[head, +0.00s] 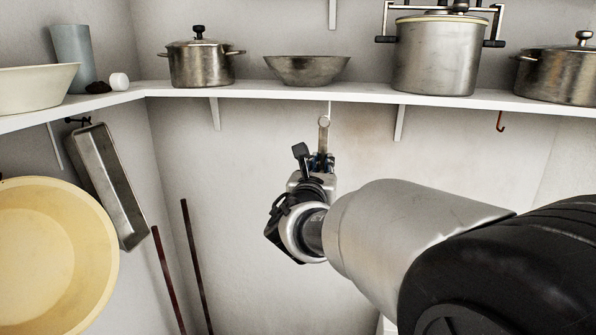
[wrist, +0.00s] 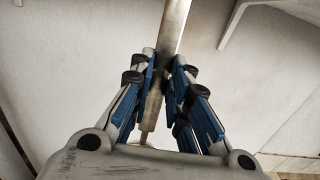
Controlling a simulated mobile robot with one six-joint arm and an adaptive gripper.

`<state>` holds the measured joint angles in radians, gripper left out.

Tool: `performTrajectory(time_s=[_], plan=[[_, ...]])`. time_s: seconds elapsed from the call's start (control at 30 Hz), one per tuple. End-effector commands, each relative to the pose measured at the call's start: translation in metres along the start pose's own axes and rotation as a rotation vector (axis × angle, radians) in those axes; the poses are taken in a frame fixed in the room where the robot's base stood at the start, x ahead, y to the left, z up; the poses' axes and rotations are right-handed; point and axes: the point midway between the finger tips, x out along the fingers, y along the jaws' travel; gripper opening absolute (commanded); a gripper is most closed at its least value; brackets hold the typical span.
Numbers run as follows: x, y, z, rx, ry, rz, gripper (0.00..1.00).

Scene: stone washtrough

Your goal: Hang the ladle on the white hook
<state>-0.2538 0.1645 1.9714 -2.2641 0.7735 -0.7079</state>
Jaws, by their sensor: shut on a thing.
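My gripper (head: 321,163) is below the shelf and shut on the ladle (head: 324,132). The ladle is a metal strip, held upright with its handle end and hole at the top. In the wrist view the handle (wrist: 174,25) runs up between the blue finger pads of my gripper (wrist: 163,88). The ladle's bowl is mostly hidden by my gripper. A thin pale piece, apparently the white hook (head: 329,107), hangs from the shelf's underside just above the handle end. I cannot tell whether the two touch.
The white shelf (head: 290,91) carries a lidded pot (head: 200,64), a bowl (head: 307,70) and a tall pot (head: 436,58). Shelf brackets (head: 215,114) (head: 399,123) stand on either side of my gripper. An orange-red hook (head: 500,122) hangs at the right. A metal tray (head: 108,185) hangs left.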

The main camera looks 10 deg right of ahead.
Motion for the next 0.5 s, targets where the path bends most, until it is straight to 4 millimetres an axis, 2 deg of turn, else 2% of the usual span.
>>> performTrajectory(time_s=[0.5], plan=[[0.032,-0.001,-0.002,0.001,0.000,-0.002,0.00]])
